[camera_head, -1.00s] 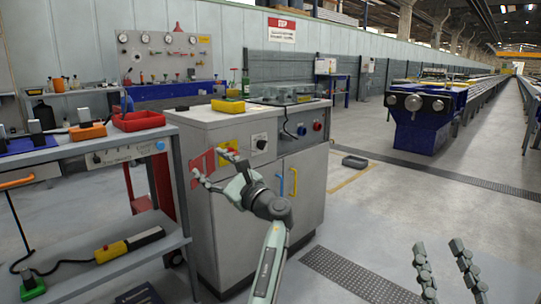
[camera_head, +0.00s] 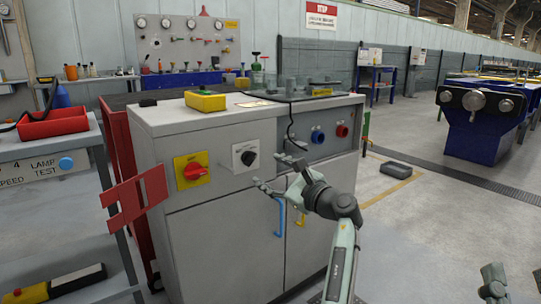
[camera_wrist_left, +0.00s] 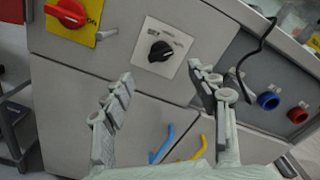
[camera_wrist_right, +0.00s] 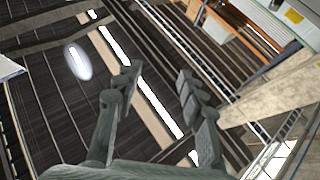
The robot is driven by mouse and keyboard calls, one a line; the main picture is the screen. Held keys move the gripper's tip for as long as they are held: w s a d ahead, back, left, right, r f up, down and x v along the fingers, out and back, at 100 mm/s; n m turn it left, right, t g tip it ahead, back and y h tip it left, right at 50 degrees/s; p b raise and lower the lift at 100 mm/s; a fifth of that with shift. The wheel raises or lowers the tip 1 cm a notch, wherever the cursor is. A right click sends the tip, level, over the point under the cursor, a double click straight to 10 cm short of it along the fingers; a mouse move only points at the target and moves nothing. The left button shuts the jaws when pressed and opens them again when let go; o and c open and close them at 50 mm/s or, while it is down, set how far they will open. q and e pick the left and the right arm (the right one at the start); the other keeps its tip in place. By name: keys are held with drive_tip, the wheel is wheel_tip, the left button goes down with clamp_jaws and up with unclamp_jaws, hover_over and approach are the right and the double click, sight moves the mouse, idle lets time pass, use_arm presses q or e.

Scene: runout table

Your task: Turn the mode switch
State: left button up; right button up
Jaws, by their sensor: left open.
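A black rotary knob on a white labelled plate (camera_head: 246,157) is on the upper front of the grey cabinet (camera_head: 215,240). I take it for the mode switch; its small lettering is unreadable. The knob also shows in the left wrist view (camera_wrist_left: 160,51), turned at a slant. My left gripper (camera_head: 276,171) is open and empty, just right of and below the knob in the head view. In the left wrist view its fingers (camera_wrist_left: 161,75) are spread to either side below the plate, apart from the knob. My right gripper (camera_wrist_right: 158,75) is open and empty, away from the cabinet.
A red knob on a yellow plate (camera_head: 191,171) is left of the black one. Blue (camera_head: 318,137) and red (camera_head: 342,131) sockets are right. Blue (camera_head: 279,215) and yellow (camera_head: 300,217) door handles sit below. A black cable hangs near my left gripper.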

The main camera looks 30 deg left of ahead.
sight(252, 160)
use_arm(q)
drive_tip(key=x, duration=0.7)
drive_tip(key=shift+w+a+r+b, duration=0.1)
drive_tip(key=shift+w+a+b, duration=0.05)
drive_tip(key=shift+a+b, duration=0.25)
drive_tip(key=c, duration=1.2)
